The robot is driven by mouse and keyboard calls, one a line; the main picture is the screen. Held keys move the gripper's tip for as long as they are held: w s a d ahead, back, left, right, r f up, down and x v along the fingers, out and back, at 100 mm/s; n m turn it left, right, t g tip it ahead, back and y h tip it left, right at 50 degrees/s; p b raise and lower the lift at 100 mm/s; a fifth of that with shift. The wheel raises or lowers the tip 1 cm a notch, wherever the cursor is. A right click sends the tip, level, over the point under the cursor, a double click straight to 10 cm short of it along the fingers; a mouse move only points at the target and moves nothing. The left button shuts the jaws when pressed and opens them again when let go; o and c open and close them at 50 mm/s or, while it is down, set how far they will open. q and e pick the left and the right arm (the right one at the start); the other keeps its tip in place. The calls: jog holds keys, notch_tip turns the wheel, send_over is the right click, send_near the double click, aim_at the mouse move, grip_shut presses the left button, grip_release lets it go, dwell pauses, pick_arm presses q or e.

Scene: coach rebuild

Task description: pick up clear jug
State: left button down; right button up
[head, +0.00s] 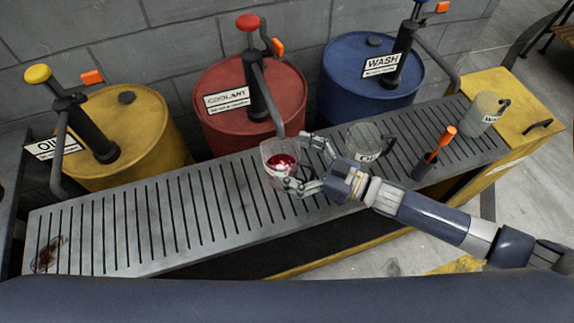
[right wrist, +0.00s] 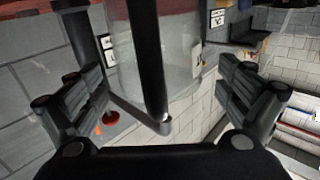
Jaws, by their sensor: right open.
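A clear jug (head: 278,153) with red liquid in it stands on the slatted grate below the spout of the red drum. My right gripper (head: 303,164) is open, with one finger on the far side and one on the near side of this jug. In the right wrist view the jug (right wrist: 182,62) and its dark handle (right wrist: 147,55) lie between the spread fingers (right wrist: 163,95), with gaps to both. A second clear jug (head: 364,138) with a partly hidden label stands on the grate behind my right arm. A third jug (head: 485,112) stands at the right end. My left gripper is not in view.
Yellow (head: 128,140), red (head: 228,98) and blue (head: 352,75) drums with hand pumps line the wall behind the grate (head: 150,228). The grate's left part is mostly clear.

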jog(key=shift+x, duration=1.05)
jog(key=c, duration=1.8)
jog(key=shift+c, duration=0.2)
jog(key=shift+r, duration=0.15)
